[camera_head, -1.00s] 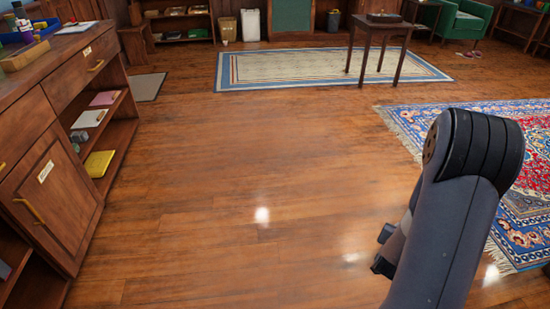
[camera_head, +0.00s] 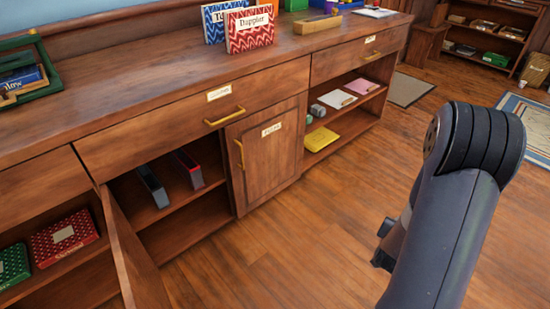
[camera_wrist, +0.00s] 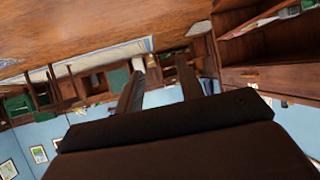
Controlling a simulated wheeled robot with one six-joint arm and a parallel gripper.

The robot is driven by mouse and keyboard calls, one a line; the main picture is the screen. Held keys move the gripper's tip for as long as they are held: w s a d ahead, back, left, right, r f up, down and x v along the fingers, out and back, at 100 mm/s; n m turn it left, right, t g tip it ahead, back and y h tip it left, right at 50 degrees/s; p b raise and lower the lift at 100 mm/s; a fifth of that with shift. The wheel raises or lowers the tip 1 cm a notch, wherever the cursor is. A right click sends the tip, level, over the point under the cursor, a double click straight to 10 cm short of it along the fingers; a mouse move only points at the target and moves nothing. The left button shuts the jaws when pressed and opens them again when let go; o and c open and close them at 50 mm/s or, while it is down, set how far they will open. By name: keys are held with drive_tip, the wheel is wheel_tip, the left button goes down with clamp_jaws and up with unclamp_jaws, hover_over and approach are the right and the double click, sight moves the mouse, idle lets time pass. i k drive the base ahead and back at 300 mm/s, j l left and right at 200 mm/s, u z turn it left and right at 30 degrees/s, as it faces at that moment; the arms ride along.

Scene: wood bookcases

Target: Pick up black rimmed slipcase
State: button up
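Two upright slipcases stand in the open lower compartment of the wood cabinet in the head view. The left one is a dark grey-black slipcase (camera_head: 153,186). The right one is a dark slipcase with red on it (camera_head: 188,169). Which one has the black rim is too small to tell. My gripper (camera_wrist: 157,75) shows in the wrist view with its two fingers apart and nothing between them. It is far from the slipcases, which do not show in the wrist view. The head view shows my arm at the right, without the fingers.
An open cabinet door (camera_head: 132,255) stands out in front of the compartment's left side. A closed door (camera_head: 268,150) is to its right. Red (camera_head: 64,238) and green (camera_head: 12,265) patterned boxes lie on the left shelf. The floor (camera_head: 300,240) in front is clear.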

sight(154, 187)
drive_tip(key=i+u, duration=0.2)
drive_tip(key=u, duration=0.25)
drive_tip(key=i+u, duration=0.15)
drive_tip(key=u, duration=0.35)
drive_tip(key=i+u, duration=0.2)
drive_tip(key=u, duration=0.25)
drive_tip(key=i+l+u, duration=0.15)
drive_tip(key=u, duration=0.3)
drive_tip(key=i+l+u, duration=0.2)
drive_tip(key=u, duration=0.2)
drive_tip(key=i+l+u, duration=0.4)
drive_tip(key=k+j, duration=0.1)
